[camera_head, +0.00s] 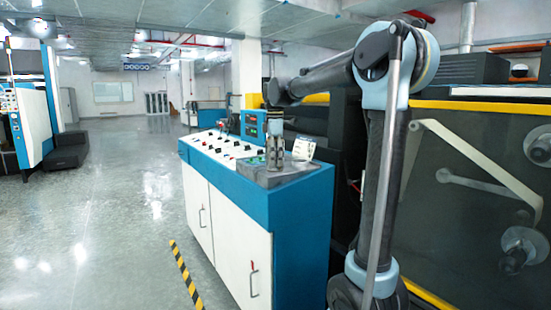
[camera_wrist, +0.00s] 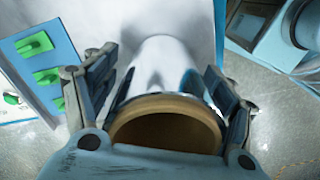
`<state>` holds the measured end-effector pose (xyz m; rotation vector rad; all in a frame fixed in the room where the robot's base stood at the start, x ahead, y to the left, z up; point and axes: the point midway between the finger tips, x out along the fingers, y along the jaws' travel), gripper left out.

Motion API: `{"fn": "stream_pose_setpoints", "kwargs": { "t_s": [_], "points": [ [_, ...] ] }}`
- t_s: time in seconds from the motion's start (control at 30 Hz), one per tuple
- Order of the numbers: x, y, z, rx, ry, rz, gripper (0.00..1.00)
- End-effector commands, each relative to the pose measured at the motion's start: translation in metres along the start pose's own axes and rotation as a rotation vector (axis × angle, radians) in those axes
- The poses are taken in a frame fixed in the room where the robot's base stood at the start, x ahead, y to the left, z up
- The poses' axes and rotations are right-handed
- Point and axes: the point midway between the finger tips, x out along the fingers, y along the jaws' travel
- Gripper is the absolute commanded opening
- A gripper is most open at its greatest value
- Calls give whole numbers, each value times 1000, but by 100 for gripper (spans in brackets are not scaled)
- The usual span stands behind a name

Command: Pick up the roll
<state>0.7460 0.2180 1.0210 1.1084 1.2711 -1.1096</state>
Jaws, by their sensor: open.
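The roll (camera_wrist: 158,70) shows in the wrist view, with a shiny silver-white outer surface and a brown, hollow core end facing the camera. My gripper (camera_wrist: 162,82) has its two dark fingers spread, one on each side of the roll. I cannot tell whether either finger touches it. In the head view, my gripper (camera_head: 274,146) points down over the grey top at the near end of the control cabinet (camera_head: 300,212).
Green switches (camera_wrist: 35,44) sit on a panel left of the roll. A dark machine with a yellow-edged window (camera_head: 480,190) is at the right. The floor (camera_head: 110,220) at left is open.

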Motion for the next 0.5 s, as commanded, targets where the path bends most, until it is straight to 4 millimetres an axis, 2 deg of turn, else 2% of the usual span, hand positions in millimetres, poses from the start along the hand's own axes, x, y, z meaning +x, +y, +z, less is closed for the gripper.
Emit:
{"fn": "stream_pose_setpoints", "kwargs": {
  "t_s": [0.23, 0.4, 0.43, 0.5],
  "points": [
    [1, 0, 0, 0, 0, 0, 77],
    [1, 0, 0, 0, 0, 0, 38],
    [1, 0, 0, 0, 0, 0, 34],
    [1, 0, 0, 0, 0, 0, 34]
  ]
}}
